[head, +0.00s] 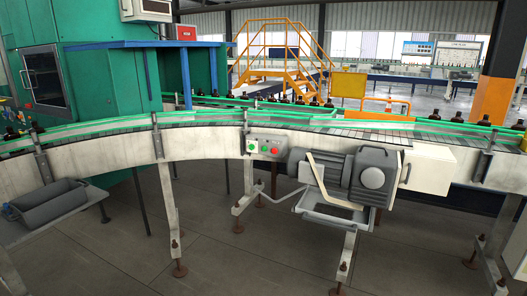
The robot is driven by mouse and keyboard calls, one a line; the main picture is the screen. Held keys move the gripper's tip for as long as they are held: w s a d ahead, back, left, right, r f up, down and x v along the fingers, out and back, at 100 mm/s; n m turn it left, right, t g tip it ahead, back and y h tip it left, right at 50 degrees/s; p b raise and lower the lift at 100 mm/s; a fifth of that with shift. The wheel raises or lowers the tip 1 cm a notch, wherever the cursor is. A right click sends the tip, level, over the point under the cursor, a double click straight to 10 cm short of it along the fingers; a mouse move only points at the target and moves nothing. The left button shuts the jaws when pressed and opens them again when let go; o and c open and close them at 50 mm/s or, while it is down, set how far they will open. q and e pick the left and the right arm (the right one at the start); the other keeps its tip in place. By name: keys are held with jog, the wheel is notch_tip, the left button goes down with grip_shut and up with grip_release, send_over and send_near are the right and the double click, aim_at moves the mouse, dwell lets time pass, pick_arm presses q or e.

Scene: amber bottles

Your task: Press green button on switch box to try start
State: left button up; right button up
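The switch box (264,156) is a small grey box on the front side of the curved conveyor, left of the motor. Its green button (252,146) is on the left of its face. A red button (275,150) sits to the right of it. Nothing covers the box front. Neither of my grippers is in view.
The conveyor (205,147) with green guide rails crosses the view. A grey motor (345,172) and a white cabinet (428,168) hang right of the box. A grey bin (48,201) sits at left. Amber bottles stand at the far left and right. Floor (225,262) in front is clear.

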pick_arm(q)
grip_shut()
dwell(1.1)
